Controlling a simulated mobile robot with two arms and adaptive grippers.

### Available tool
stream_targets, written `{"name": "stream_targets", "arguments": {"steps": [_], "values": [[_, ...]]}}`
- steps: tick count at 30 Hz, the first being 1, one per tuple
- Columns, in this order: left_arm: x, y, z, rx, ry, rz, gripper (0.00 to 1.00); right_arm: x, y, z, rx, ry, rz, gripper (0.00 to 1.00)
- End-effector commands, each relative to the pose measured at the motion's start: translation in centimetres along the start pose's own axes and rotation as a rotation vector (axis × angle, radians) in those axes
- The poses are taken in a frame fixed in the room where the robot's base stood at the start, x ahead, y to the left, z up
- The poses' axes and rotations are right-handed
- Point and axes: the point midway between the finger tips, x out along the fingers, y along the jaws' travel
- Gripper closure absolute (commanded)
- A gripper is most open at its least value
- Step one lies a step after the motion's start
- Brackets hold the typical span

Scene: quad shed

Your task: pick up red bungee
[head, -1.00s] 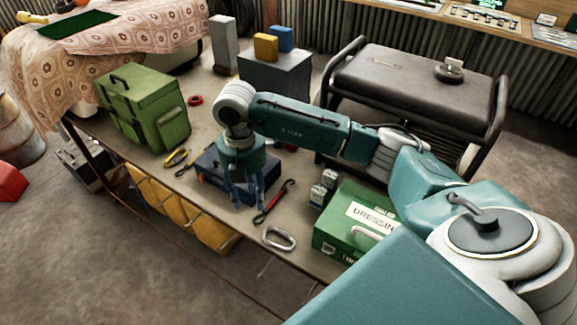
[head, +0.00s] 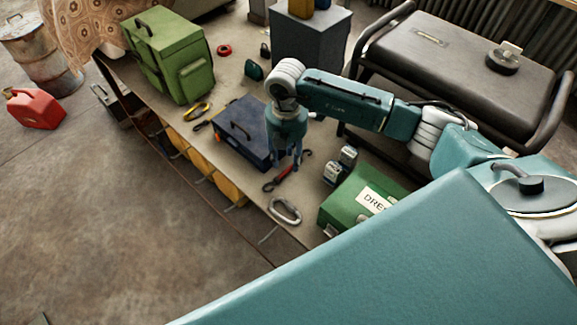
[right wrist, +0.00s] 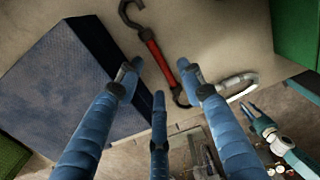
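The red bungee (head: 282,179), a short red cord with dark hooks, lies on the workbench between the dark blue toolbox and the green dressing box. My right gripper (head: 286,162) points down over it beside the toolbox, hiding part of it in the head view. In the right wrist view the bungee (right wrist: 158,62) lies beyond the spread blue fingers of my right gripper (right wrist: 161,80). The fingers are open and empty; I see no grip on the bungee. What looks like my left gripper (right wrist: 252,112) is small at the lower right of the wrist view.
The blue toolbox (head: 240,128) stands close left of my right gripper. A silver carabiner (head: 285,211) lies near the bench's front edge. Small tins (head: 340,165) and the green dressing box (head: 345,199) stand to the right. The generator (head: 440,65) is behind.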

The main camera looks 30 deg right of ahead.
Motion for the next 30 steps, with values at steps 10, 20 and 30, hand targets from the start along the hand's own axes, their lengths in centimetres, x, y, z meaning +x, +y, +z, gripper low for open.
{"name": "stream_targets", "arguments": {"steps": [10, 20, 30], "values": [[-1.7, 2.1, -1.3, 0.001, 0.017, 0.024, 0.60, 3.6, 0.0, 0.1, 0.000, 0.000, 0.000, 0.62], [-1.6, 1.3, -1.2, 0.003, 0.017, 0.015, 0.60, 3.6, 0.0, 0.1, 0.000, 0.000, -0.001, 0.92], [-1.6, 1.0, -1.1, 0.000, 0.014, 0.012, 0.60, 3.5, 0.0, 0.1, 0.000, 0.000, 0.000, 1.00]]}}
